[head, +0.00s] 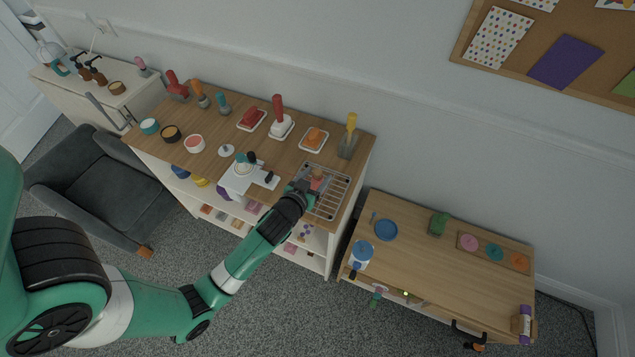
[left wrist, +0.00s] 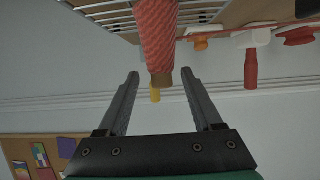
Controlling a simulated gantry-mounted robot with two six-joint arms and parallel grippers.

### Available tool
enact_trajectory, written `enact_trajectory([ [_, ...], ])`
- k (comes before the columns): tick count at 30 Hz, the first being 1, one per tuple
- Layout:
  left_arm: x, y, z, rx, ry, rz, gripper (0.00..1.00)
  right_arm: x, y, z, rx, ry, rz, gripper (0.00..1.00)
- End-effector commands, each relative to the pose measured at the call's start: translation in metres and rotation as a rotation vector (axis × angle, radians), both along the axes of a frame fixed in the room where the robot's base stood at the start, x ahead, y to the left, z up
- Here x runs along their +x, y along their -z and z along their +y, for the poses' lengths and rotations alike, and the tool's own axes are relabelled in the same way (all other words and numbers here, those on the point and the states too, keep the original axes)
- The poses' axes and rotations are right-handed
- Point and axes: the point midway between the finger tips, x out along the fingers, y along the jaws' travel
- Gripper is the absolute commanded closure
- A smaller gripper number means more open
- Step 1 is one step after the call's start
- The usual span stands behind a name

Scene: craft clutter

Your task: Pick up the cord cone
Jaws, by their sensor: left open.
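The cord cone (head: 318,180) is a small coral-red cone standing on a wire rack (head: 335,205) at the right end of the taller wooden cabinet top. In the left wrist view the cord cone (left wrist: 156,35) looks large, with a wound, textured surface and a brownish end. My left gripper (head: 305,187) is right beside the cone, partly hiding it in the head view. My right gripper is not in view.
A white machine (head: 240,178) stands just left of my gripper. An orange block on a white dish (head: 314,138) and a yellow-handled tool (head: 349,135) are behind the rack. A lower wooden table (head: 440,270) is to the right. A grey armchair (head: 85,180) stands left.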

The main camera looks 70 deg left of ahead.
Motion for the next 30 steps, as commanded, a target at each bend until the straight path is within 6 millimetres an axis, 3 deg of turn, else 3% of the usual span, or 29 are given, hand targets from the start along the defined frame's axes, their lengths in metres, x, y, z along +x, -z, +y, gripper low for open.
enact_trajectory([
  [7, 0.027, 0.017, 0.027, 0.000, -0.002, -0.002, 0.33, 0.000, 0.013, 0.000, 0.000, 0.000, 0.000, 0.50],
  [16, 0.031, 0.018, 0.031, 0.000, 0.000, -0.001, 0.35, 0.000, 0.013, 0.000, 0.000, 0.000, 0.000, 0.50],
  [27, 0.031, 0.018, 0.031, -0.001, 0.000, -0.001, 1.00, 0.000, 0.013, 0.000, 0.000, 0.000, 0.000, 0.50],
  [30, 0.031, 0.018, 0.031, -0.001, 0.000, 0.000, 1.00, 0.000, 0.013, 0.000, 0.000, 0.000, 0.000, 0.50],
])
